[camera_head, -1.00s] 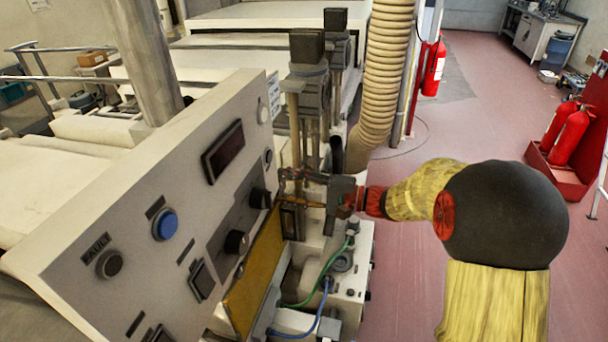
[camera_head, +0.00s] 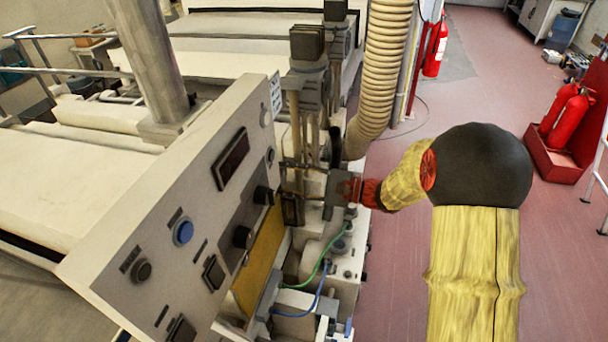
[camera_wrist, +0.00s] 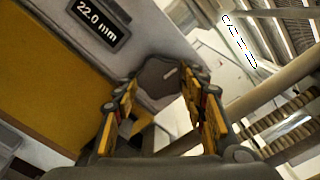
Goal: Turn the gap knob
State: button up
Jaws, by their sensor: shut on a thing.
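In the head view my gripper (camera_head: 285,181) reaches left to the right end of the sloped control panel (camera_head: 112,258). The held knob is hard to make out there, among the fingers and machine parts.
Two black knobs (camera_head: 243,237), a blue button (camera_head: 183,232) and a dark display (camera_head: 231,158) sit on the panel close by. Posts (camera_head: 308,110) and a ribbed hose (camera_head: 381,80) stand behind my gripper. Green and blue cables (camera_head: 300,312) run below. Open floor (camera_head: 560,250) lies to the right.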

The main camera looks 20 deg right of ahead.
jog(key=shift+a+r, duration=0.1)
jog(key=shift+r, duration=0.15)
jog(key=o, duration=0.7)
jog(key=shift+o, duration=0.8)
jog(key=shift+s, duration=0.1)
jog(key=o, duration=0.3)
jog(key=shift+f, duration=0.1)
jog(key=v, duration=1.2)
jog(key=shift+s, duration=0.15)
